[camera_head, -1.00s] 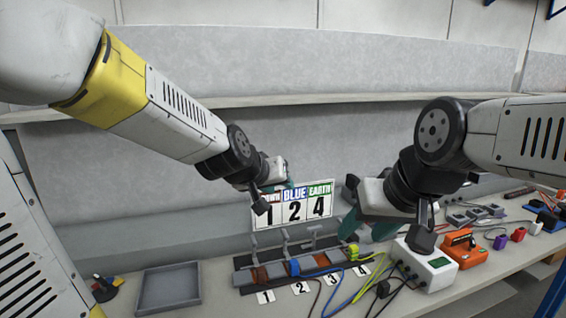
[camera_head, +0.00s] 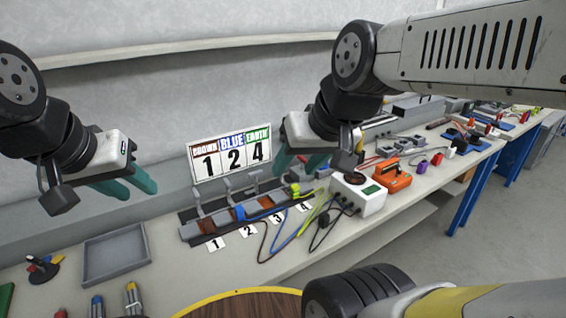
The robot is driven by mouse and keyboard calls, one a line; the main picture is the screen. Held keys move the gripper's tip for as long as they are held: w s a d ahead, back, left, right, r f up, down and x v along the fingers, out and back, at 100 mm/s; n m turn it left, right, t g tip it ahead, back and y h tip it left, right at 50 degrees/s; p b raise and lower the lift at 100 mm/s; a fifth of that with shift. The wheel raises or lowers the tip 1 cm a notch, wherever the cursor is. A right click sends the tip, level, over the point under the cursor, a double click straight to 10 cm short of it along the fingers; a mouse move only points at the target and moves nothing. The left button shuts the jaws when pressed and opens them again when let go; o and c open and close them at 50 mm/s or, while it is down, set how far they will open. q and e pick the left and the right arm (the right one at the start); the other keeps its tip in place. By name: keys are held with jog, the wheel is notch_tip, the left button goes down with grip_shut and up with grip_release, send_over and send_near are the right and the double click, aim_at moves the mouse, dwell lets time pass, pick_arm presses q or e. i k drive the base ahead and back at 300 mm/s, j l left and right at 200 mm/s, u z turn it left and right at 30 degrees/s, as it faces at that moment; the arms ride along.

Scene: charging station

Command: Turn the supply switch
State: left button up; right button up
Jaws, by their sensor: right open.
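A white box (camera_head: 371,204) with a black round knob (camera_head: 353,179) on top and a small green display stands on the bench right of centre. It looks like the supply unit, and the knob its switch. My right gripper (camera_head: 298,164) is open and empty, in front of the sign board and up-left of the box, apart from the knob. Part of its wrist hangs close above the knob in the picture. My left gripper (camera_head: 127,187) is at the left, its teal fingers apart and empty, far from the box.
A sign board (camera_head: 230,156) reads brown 1, blue 2, earth 4. Below it, a clamp rack (camera_head: 190,231) holds coloured wires. An orange device (camera_head: 392,180) stands right of the box. A grey tray (camera_head: 116,257) is empty. Loose cables lie before the box.

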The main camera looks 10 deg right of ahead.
aim_at(303, 161)
jog(key=i+l+u, duration=0.3)
jog(key=l, duration=1)
jog(key=l+u, duration=0.3)
jog(key=l, duration=1)
jog(key=j, duration=0.65)
